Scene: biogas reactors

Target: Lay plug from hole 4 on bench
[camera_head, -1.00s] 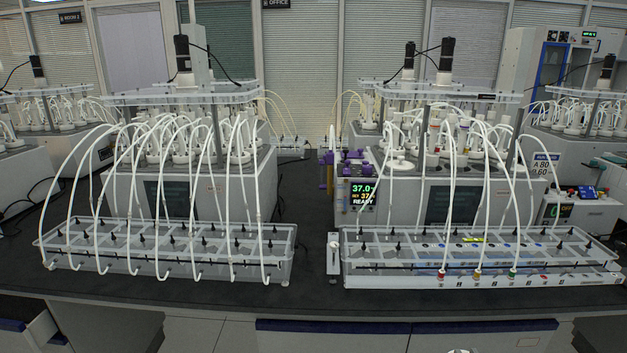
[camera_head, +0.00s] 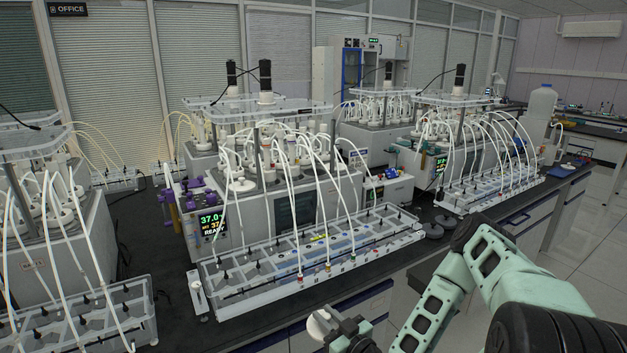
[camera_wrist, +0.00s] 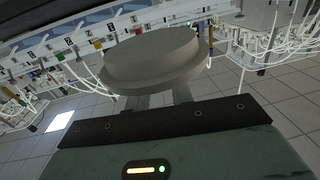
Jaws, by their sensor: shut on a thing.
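My gripper (camera_head: 335,330) shows at the bottom of the head view, in front of the bench's front edge. It is shut on a pale round plug (camera_head: 320,324). In the wrist view the plug (camera_wrist: 155,60) is a wide, flanged grey-white disc just beyond the jaws (camera_wrist: 160,97), and it hides most of the fingertips. The black bench (camera_head: 150,236) lies behind and to the left of my gripper. The held plug is apart from the bench top. Which reactor hole is numbered 4 cannot be read.
A clear tray rack (camera_head: 262,297) with tubes and coloured fittings stands along the bench's front edge, before the reactor with the 37.0 display (camera_head: 210,222). A second rack (camera_head: 490,192) stands at right. Bare bench shows between the left rack (camera_head: 140,300) and the middle one.

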